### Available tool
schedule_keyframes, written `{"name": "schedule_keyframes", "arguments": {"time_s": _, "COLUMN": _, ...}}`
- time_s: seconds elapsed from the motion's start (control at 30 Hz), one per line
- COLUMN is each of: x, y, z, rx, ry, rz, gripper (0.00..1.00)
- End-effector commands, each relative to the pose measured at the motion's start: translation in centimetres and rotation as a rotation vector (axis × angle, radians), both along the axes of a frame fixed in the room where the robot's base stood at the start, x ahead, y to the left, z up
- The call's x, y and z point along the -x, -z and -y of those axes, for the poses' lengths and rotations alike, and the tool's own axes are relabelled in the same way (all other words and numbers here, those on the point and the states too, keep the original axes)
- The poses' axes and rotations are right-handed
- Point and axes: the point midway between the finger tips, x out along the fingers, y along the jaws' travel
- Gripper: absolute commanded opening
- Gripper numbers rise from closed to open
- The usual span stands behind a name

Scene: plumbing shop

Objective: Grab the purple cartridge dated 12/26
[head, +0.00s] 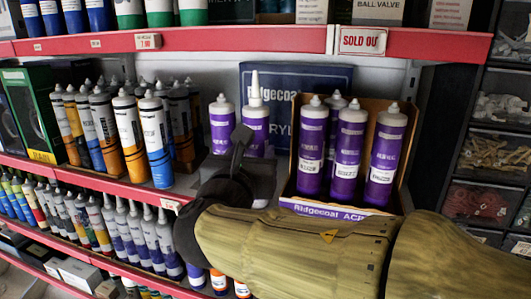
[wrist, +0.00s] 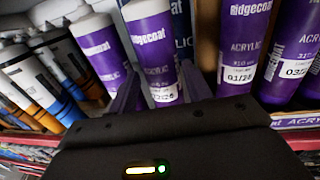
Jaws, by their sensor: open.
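A purple cartridge with a white top (wrist: 150,40) stands upright between the two fingers of my gripper (wrist: 160,92) in the wrist view. Its white date label is small and partly cut off low down; it seems to end in 2/26. In the head view this looks like the purple cartridge with the tall nozzle (head: 256,115), its lower part hidden by my gripper (head: 250,152). My gripper is open, one finger on each side of it; I cannot tell whether they touch it. Another purple cartridge (head: 222,125) stands just left and also shows in the wrist view (wrist: 100,52).
Orange and blue cartridges (head: 130,135) crowd the left. A red shelf edge (head: 200,42) runs above.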

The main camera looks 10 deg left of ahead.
Motion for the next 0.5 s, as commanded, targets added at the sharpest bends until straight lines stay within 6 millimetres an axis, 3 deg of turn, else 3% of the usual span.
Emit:
{"name": "schedule_keyframes", "arguments": {"time_s": 0.3, "x": -3.9, "y": -0.4, "z": -0.1, "rx": 0.003, "ry": 0.002, "rz": -0.001, "gripper": 0.49}}
{"name": "schedule_keyframes", "arguments": {"time_s": 0.5, "x": -4.1, "y": -0.2, "z": -0.1, "rx": 0.000, "ry": -0.001, "rz": -0.001, "gripper": 0.49}}
